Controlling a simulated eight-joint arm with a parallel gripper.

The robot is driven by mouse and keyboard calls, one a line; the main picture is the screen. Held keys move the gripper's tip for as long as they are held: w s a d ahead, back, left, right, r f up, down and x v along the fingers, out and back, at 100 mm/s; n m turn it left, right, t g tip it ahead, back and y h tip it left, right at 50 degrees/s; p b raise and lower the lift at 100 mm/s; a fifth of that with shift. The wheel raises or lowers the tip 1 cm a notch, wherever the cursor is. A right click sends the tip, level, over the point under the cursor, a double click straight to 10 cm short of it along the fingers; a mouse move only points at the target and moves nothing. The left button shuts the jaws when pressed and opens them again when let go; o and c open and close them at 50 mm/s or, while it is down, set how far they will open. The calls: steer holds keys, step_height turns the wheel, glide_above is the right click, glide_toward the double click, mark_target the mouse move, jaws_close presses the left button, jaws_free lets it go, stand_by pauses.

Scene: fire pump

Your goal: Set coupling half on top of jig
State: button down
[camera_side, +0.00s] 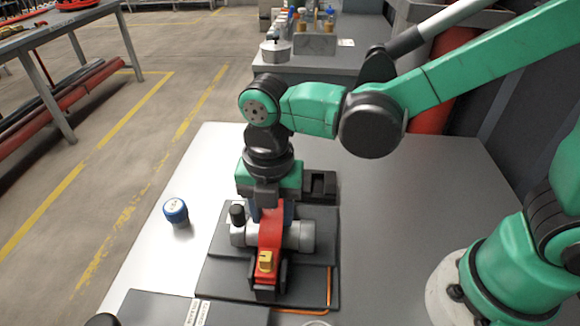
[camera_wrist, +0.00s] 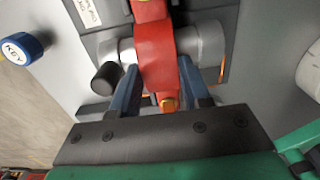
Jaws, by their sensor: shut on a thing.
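My gripper (camera_side: 271,214) points down at the middle of the work, its two blue fingers on either side of a red curved piece with a yellow block, which I take for the coupling half (camera_side: 269,240). In the wrist view, the fingers of my gripper (camera_wrist: 158,72) are shut on the red piece (camera_wrist: 154,50). Below it are a silver cylinder (camera_side: 301,236) with a black knob (camera_side: 237,214) and the dark grey jig base (camera_side: 222,262). The red piece crosses over the cylinder; I cannot tell whether they touch.
A blue-capped round thing (camera_side: 176,211) marked KEY stands left of the jig. A black block (camera_side: 319,186) is behind it, and a dark labelled panel (camera_side: 165,310) is in front. An orange strip (camera_side: 330,288) runs along the base. The table (camera_side: 400,200) is clear to the right.

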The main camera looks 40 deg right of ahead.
steer(key=shift+f, duration=0.35)
stand_by(0.4)
steer(key=c, duration=0.7)
jaws_free()
steer(key=shift+c, duration=0.2)
steer(key=shift+r, duration=0.1)
steer(key=shift+r, duration=1.7)
